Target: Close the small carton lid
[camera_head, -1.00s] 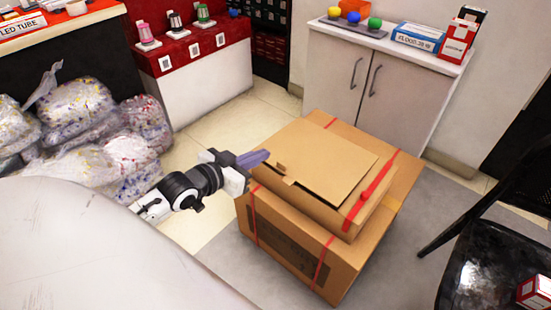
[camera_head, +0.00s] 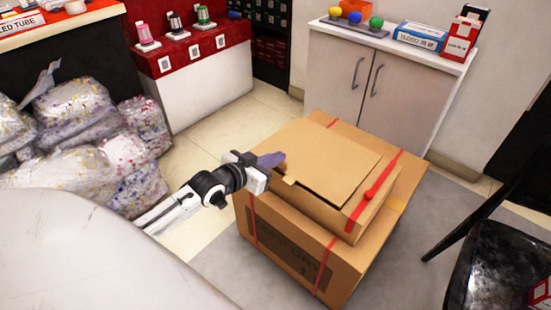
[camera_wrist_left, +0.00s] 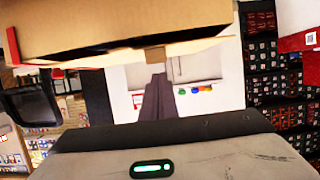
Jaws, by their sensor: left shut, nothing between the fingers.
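The small carton (camera_head: 350,217) sits on top of a larger taped carton (camera_head: 300,252). Its lid (camera_head: 325,160) lies nearly flat over the top, with a dark gap along its front right edge and a small tab (camera_head: 289,180) at the near edge. My left gripper (camera_head: 279,160) is shut and empty at the lid's left edge; whether it touches the cardboard I cannot tell. In the left wrist view the shut fingers (camera_wrist_left: 157,97) point at the carton's edge, just below the tab (camera_wrist_left: 154,55). My right gripper is not in view.
Bags of plastic waste (camera_head: 75,140) lie on the left. A white cabinet (camera_head: 370,75) stands behind the cartons. A black chair (camera_head: 500,260) is at the right. Tiled floor (camera_head: 215,130) is free between the bags and cartons.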

